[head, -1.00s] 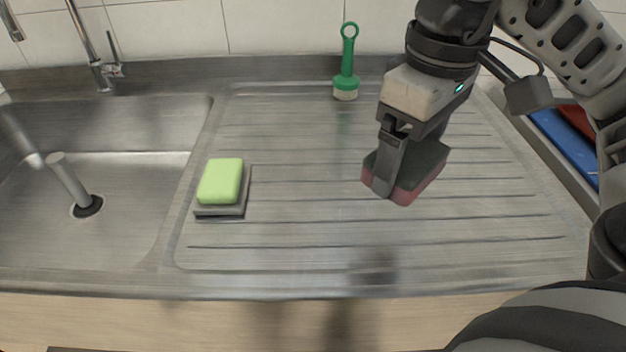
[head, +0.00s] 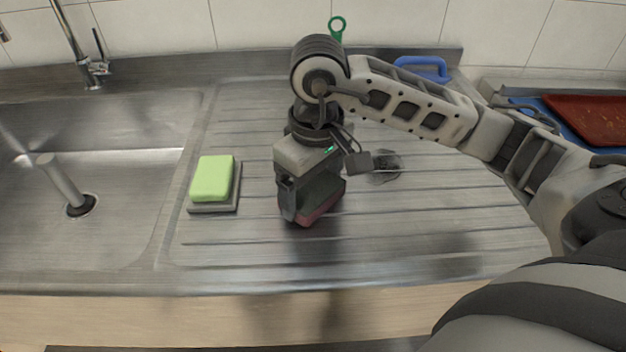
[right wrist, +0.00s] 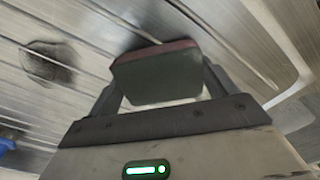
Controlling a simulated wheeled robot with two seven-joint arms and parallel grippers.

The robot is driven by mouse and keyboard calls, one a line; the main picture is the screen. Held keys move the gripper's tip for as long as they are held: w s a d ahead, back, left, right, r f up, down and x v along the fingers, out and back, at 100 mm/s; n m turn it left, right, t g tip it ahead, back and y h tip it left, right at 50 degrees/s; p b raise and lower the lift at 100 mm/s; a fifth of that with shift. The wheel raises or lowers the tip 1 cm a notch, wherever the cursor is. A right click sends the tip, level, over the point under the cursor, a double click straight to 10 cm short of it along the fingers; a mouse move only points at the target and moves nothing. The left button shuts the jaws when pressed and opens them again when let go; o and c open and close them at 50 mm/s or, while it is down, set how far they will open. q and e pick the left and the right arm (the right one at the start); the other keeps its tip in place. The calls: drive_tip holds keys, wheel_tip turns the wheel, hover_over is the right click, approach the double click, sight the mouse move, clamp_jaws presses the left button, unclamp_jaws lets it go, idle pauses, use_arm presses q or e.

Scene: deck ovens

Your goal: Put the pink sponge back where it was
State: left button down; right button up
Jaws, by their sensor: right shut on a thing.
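The pink sponge (head: 322,208), with a dark scouring side, is between the fingers of my right gripper (head: 305,208), over the ribbed steel drainboard (head: 400,235). In the right wrist view the sponge (right wrist: 157,76) spans the gap between both fingers, its dark face toward the camera. My right gripper is shut on it. I cannot tell whether the sponge touches the board. My left gripper is not in view.
A green sponge (head: 212,178) lies on a grey holder (head: 213,208) left of my gripper, near the sink basin (head: 120,140). A dark patch (head: 385,167) marks the board. A green-handled brush (head: 337,24) stands behind my arm. A red board (head: 590,115) lies far right.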

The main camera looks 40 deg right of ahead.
sight(316, 190)
drive_tip(key=shift+f, duration=0.1)
drive_tip(key=shift+f+b, duration=0.2)
drive_tip(key=shift+b, duration=0.15)
drive_tip(key=o, duration=0.8)
drive_tip(key=shift+r, duration=0.1)
drive_tip(key=r, duration=0.4)
drive_tip(key=r+p, duration=0.1)
drive_tip(key=r, duration=0.7)
drive_tip(key=shift+s+r+p, duration=0.2)
drive_tip(key=shift+s+p, duration=0.1)
drive_tip(key=shift+p, duration=0.1)
drive_tip(key=shift+f, duration=0.1)
